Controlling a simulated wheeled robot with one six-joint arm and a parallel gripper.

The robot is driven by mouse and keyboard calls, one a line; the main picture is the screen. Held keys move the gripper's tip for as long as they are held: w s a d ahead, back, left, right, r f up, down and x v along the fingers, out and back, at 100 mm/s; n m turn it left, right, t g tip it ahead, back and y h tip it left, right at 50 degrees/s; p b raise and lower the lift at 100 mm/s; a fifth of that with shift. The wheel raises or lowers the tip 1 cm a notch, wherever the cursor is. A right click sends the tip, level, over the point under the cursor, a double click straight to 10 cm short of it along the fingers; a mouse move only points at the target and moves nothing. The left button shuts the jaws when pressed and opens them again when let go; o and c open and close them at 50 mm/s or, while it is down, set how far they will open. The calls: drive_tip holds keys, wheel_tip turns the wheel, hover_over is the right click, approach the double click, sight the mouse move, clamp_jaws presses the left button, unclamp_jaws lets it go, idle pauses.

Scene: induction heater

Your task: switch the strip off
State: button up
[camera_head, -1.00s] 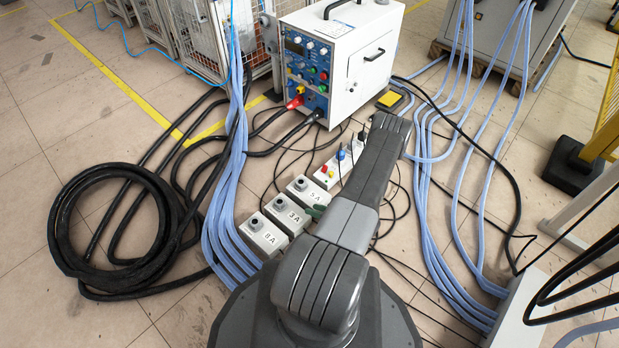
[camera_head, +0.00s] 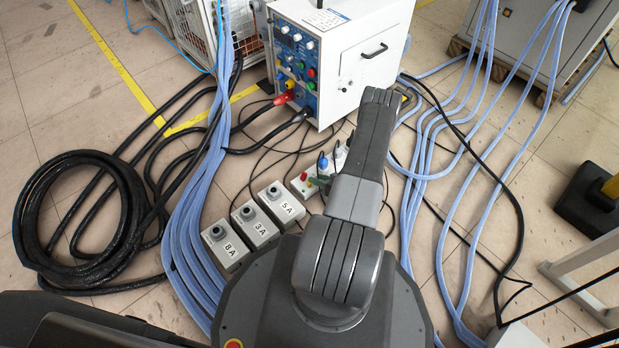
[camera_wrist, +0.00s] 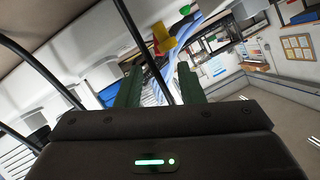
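The white power strip (camera_head: 300,187) lies on the floor in front of the induction heater.
Grey boxes marked 5A (camera_head: 281,203), 3A (camera_head: 255,225) and 8A (camera_head: 224,246) stand left of the strip. The heater (camera_head: 340,60) is behind it. Blue hoses run on both sides, a black cable coil (camera_head: 80,225) lies left, and thin black cables cross the floor.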

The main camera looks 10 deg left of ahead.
sight(304, 177)
drive_tip(key=shift+b+x, duration=0.65)
drive_tip(key=shift+x, duration=1.9)
clamp_jaws()
